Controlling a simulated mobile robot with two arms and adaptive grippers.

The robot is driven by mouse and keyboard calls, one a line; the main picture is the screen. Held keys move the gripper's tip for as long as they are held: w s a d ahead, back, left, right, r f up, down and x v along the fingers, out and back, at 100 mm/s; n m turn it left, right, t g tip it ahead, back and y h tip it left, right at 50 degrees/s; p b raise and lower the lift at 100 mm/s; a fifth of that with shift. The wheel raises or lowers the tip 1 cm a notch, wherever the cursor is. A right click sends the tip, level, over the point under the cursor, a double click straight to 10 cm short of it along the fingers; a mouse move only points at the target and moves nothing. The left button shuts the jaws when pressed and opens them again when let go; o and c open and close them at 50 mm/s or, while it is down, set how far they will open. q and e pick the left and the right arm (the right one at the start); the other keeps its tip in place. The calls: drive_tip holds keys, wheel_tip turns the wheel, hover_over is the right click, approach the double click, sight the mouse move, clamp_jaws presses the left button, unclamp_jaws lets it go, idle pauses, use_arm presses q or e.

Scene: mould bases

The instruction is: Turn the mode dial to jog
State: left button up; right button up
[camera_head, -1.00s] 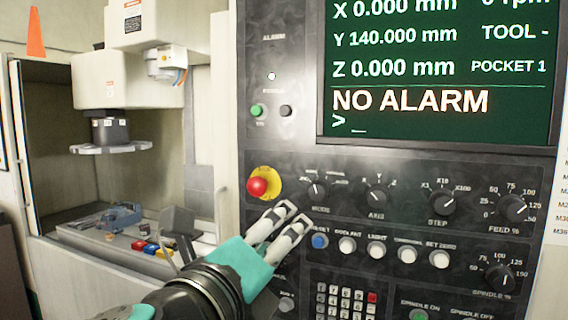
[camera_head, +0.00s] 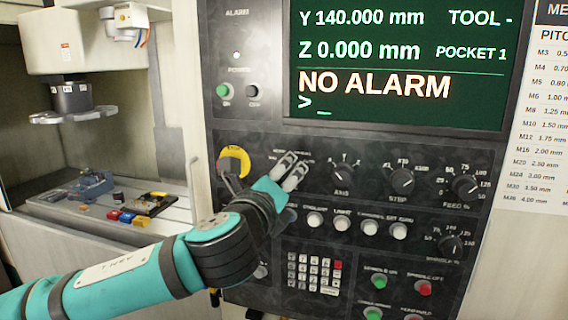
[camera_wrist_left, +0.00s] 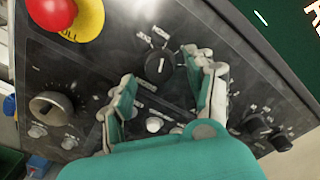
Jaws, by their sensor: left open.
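The mode dial is a dark round knob with a white pointer mark. It shows in the left wrist view (camera_wrist_left: 158,68), just beyond and between my fingertips, with a visible gap to the finger at right. In the head view my gripper covers it. The small labels around it are too blurred to read. My left gripper (camera_head: 295,162) is open and empty in front of the panel, its two pale fingers pointing at the dial's place. I cannot tell whether either finger touches the knob. My right gripper is not in view.
The yellow-ringed red emergency stop (camera_head: 236,158) is close to the left of my gripper. The axis dial (camera_head: 344,174) is close to its right, the step dial (camera_head: 401,181) beyond. Buttons (camera_head: 314,219) run below. The screen (camera_head: 400,70) reads NO ALARM.

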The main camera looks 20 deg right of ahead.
use_arm(q)
drive_tip(key=shift+x, duration=0.85)
drive_tip(key=shift+c, duration=0.2)
clamp_jaws()
